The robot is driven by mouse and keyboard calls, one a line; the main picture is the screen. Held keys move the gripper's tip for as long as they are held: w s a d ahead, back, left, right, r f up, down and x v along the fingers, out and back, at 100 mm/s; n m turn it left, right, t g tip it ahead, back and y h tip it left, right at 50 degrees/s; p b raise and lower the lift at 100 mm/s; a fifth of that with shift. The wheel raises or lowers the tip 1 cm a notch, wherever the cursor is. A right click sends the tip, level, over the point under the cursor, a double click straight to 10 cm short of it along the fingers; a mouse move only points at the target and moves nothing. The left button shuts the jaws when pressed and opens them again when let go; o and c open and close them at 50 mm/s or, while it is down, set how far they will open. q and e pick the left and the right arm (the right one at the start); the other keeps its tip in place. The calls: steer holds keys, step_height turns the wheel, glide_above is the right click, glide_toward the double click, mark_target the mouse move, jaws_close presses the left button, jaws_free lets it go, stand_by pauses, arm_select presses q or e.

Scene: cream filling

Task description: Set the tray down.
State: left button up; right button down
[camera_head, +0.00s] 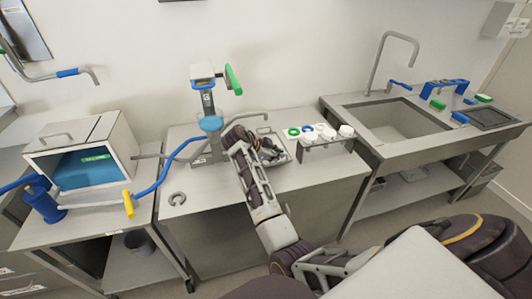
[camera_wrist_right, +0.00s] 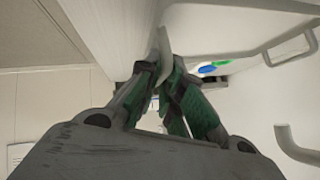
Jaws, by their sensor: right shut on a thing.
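The metal tray (camera_head: 284,160) is at the back of the middle counter, beside the filling machine (camera_head: 207,125). My right arm reaches over the counter and covers much of the tray. My right gripper (camera_head: 270,152) is at the tray and is shut on it. In the right wrist view the green-padded fingers (camera_wrist_right: 165,75) pinch a thin pale edge of the tray (camera_wrist_right: 164,50). I cannot tell whether the tray's underside touches the counter. My left gripper is not in view.
A rack with white, green and blue-ringed cups (camera_head: 318,137) stands just right of the tray. The counter (camera_head: 225,190) is clear in front, except for a small grey ring (camera_head: 177,198).

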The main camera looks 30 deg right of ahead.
steer(key=r, duration=0.1)
steer(key=d+r, duration=0.1)
steer(key=r, duration=0.3)
steer(key=shift+d, duration=0.4)
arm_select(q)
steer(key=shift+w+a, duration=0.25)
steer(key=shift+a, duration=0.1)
arm_select(e)
steer(key=shift+w+d+r+t, duration=0.15)
steer(key=shift+d+r+t, duration=0.15)
steer(key=shift+t, duration=0.2)
step_height(320, 180, down, 5)
steer(key=shift+f, duration=0.2)
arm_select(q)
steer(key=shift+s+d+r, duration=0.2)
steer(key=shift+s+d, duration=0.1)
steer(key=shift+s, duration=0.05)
arm_select(e)
steer(key=shift+f, duration=0.45)
steer(key=shift+a, duration=0.1)
